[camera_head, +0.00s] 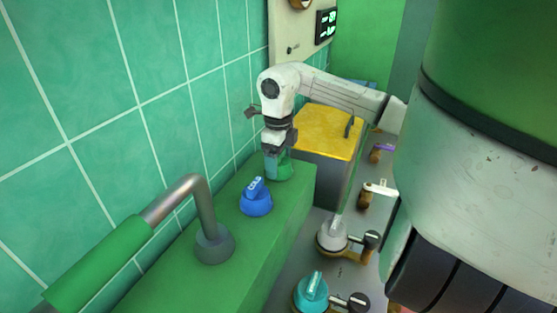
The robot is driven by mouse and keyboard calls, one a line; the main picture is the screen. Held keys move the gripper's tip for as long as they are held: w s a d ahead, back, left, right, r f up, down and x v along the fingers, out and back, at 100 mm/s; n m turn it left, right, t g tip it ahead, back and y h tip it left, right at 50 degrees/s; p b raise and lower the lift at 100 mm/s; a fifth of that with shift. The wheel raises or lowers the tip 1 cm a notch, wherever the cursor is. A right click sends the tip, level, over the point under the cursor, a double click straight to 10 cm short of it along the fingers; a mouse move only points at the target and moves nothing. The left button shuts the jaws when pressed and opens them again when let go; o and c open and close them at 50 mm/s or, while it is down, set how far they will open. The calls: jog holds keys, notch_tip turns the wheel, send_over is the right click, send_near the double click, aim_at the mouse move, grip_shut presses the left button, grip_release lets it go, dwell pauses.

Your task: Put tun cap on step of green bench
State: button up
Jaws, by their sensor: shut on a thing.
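My gripper (275,150) points down over the far end of the green bench (272,238), close to the tiled wall. It is shut on a small teal-green piece (280,168), which looks like the tun cap. The piece sits at or just above the bench's far end; I cannot tell whether it touches the bench. Its upper part is hidden by my gripper. The step cannot be told clearly from the rest of the bench here.
A blue knob (256,199) and a bent metal pipe (213,240) with a green sleeve stand on the bench. A yellow-topped box (326,130) is behind my gripper. A teal knob (313,289) and valve fittings (333,236) lie to the right. A large green-and-white vessel (490,130) blocks the right side.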

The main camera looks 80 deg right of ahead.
jog(key=shift+f, duration=0.15)
jog(key=o, duration=0.9)
jog(key=shift+c, duration=0.2)
notch_tip(320, 180, up, 11)
jog(key=shift+f+b, duration=0.1)
jog(key=shift+b, duration=0.7)
